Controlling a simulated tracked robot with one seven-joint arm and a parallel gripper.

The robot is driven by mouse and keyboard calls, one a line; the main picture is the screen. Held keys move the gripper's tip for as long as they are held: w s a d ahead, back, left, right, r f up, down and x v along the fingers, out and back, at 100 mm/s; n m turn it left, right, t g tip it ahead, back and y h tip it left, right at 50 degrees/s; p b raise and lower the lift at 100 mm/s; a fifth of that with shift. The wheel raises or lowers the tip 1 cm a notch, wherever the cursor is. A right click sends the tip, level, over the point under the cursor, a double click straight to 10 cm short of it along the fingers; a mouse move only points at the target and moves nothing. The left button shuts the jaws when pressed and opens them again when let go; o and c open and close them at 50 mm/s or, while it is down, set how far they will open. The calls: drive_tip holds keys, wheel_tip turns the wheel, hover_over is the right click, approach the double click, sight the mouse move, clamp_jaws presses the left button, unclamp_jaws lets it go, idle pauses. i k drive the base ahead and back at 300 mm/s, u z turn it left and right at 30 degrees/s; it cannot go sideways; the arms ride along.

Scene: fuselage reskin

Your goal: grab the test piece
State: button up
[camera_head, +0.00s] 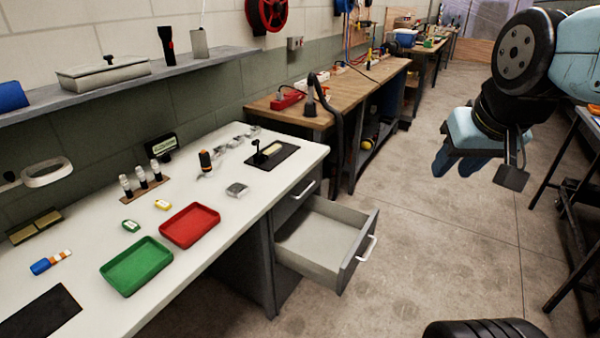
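No object is plainly recognizable as the test piece. A small grey metallic piece (237,190) lies on the white workbench (95,240), right of the red tray. A black fixture with a pale block (269,150) stands on a dark mat near the bench's far end. I cannot tell whether either one is the test piece. My gripper (454,168), with blue fingers, hangs over the floor at the right, well away from the bench. Nothing shows in it, but its finger gap is not clear.
The bench holds a red tray (190,225), a green tray (137,265), small vials (141,177) and an orange-black tool (205,162). An open, empty-looking drawer (318,240) juts into the aisle. The concrete floor (420,240) between bench and right-hand table frame is mostly clear.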

sight(276, 148)
drive_tip(key=k, duration=0.5)
drive_tip(key=z, duration=0.7)
drive_tip(key=i, duration=4.25)
drive_tip(key=u, duration=0.15)
